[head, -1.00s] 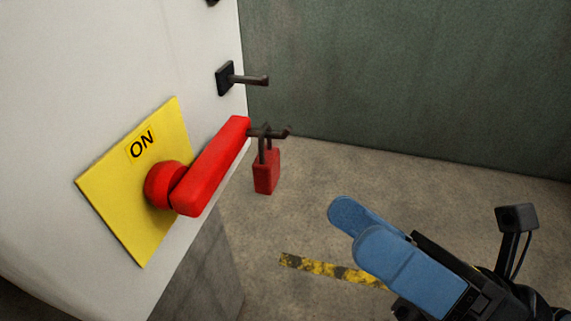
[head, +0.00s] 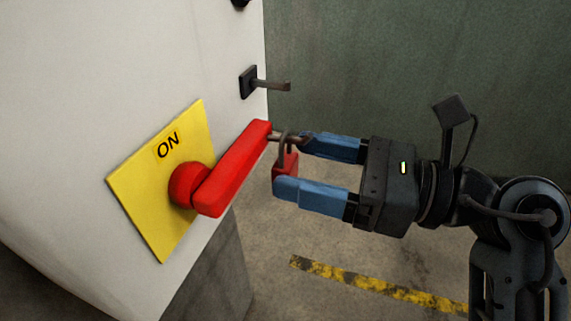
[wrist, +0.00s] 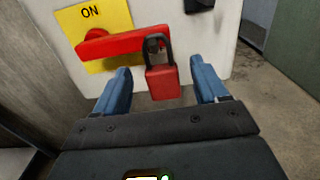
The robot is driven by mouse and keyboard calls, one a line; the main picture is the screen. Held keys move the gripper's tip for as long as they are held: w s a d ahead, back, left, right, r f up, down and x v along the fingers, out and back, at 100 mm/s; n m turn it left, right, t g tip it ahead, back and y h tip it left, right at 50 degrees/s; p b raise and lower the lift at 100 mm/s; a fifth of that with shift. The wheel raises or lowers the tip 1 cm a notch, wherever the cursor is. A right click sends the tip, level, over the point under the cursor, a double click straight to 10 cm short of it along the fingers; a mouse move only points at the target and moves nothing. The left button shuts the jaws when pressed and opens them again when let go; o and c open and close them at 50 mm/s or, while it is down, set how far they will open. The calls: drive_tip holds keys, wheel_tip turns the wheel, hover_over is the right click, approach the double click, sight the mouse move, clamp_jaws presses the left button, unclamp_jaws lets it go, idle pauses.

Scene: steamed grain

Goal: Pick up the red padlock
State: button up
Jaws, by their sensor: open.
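The red padlock (head: 288,163) hangs by its dark shackle from a hook at the right edge of the white cabinet, just beyond the end of the red handle. My gripper (head: 290,165) is open, with one blue finger on each side of the padlock in the head view. The near finger hides part of the padlock's body there. In the wrist view the padlock (wrist: 162,83) hangs upright between the two blue fingers (wrist: 160,84), with a visible gap on both sides.
The red switch handle (head: 234,170) sticks out from a yellow ON plate (head: 150,215) on the white cabinet (head: 90,100), left of the padlock. Another hook (head: 270,85) projects above. A green-grey wall (head: 430,70) stands behind, and the floor carries a yellow-black stripe (head: 375,285).

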sight(287, 163)
drive_tip(key=shift+x, duration=1.35)
drive_tip(key=shift+w+f, duration=0.1)
drive_tip(key=shift+c, duration=0.3)
drive_tip(key=c, duration=1)
